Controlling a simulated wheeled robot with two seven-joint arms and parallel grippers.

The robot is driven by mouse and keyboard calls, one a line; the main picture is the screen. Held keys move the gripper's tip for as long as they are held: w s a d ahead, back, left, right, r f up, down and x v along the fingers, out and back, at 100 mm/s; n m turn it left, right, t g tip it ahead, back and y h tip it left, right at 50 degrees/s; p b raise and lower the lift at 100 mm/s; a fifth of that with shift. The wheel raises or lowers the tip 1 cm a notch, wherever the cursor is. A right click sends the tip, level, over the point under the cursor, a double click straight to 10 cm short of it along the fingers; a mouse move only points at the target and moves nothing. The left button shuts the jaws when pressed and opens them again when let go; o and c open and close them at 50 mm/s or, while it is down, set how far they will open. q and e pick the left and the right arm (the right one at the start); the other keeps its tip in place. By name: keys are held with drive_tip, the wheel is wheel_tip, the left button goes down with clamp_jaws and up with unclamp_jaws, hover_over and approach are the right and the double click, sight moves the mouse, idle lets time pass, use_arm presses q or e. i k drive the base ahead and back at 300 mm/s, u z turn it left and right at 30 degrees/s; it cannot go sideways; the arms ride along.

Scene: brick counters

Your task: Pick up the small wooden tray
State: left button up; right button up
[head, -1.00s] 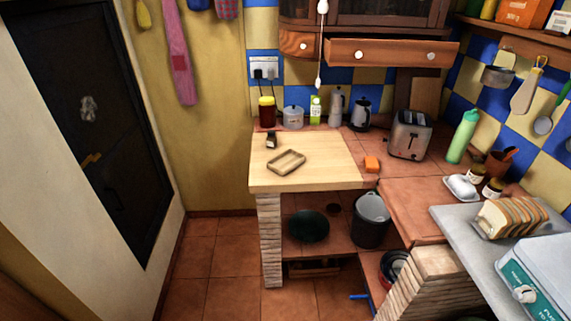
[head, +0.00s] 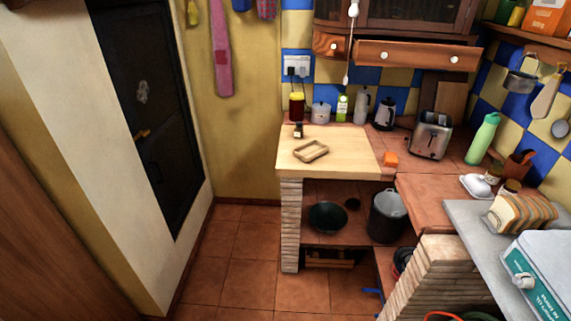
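The small wooden tray (head: 311,151) is a shallow rectangular tray with a raised rim. It lies flat and looks empty on the light wooden board (head: 345,160) at the left end of the brick counter. A small dark jar (head: 298,131) stands on the board just behind the tray. Neither of my grippers shows in the head view.
An open drawer (head: 415,55) juts out above. The tiled floor (head: 240,255) in front is clear.

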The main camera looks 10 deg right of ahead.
sight(308, 152)
drive_tip(key=u, duration=0.4)
drive_tip(key=k, duration=0.9)
drive_tip(key=z, duration=0.25)
drive_tip(key=i, duration=0.65)
drive_tip(key=z, duration=0.8)
drive_tip(key=i, duration=0.75)
drive_tip(key=u, duration=0.8)
drive_tip(key=i, duration=0.6)
drive_tip(key=u, duration=0.55)
